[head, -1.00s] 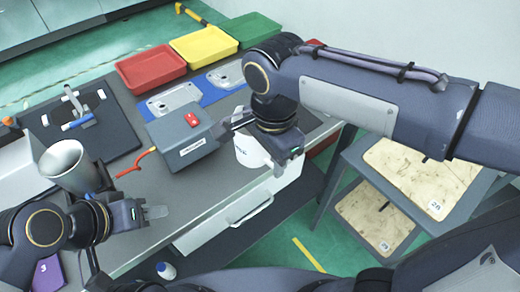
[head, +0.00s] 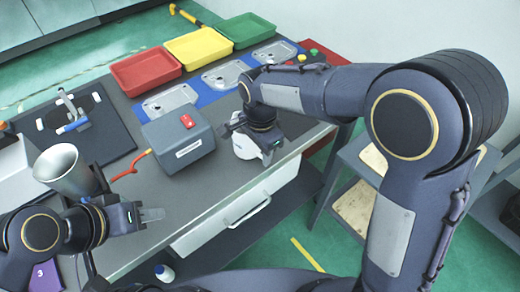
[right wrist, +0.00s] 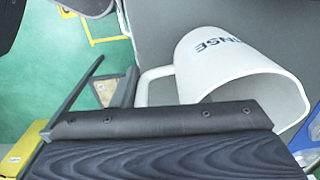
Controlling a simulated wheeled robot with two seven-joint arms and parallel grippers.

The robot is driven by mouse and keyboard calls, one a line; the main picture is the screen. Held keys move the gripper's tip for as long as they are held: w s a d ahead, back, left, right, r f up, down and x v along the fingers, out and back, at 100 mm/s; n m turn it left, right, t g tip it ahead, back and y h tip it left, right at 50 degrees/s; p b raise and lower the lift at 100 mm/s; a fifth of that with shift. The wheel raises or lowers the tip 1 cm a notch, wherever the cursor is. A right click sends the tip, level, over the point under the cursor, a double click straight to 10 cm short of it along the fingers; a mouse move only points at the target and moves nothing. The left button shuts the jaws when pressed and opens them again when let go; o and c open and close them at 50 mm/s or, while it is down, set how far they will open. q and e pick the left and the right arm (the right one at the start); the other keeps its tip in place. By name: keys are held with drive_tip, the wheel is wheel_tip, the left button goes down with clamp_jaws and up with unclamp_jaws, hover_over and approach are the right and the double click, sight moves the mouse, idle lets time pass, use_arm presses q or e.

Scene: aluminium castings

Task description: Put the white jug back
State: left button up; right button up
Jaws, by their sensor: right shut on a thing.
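The white jug (head: 246,147) is at the table's right front edge, above the white drawer, partly hidden by my right gripper (head: 262,143). In the right wrist view the jug (right wrist: 225,62) shows its open mouth, dark lettering and a handle (right wrist: 150,88) on its left. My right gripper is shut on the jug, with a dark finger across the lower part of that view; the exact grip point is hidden. I cannot tell whether the jug touches the table. My left gripper (head: 152,214) is over the table's front left, away from the jug; its finger gap is unclear.
A grey box (head: 179,141) with a red button stands left of the jug. A silver cup (head: 64,172) is near my left arm. Blue mats with metal castings (head: 229,74) and red (head: 145,72), yellow (head: 200,47) and green (head: 246,30) trays lie behind. A shelf stand (head: 345,178) is at right.

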drive_tip(key=shift+f, duration=0.15)
drive_tip(key=o, duration=1.2)
drive_tip(key=shift+o, duration=0.2)
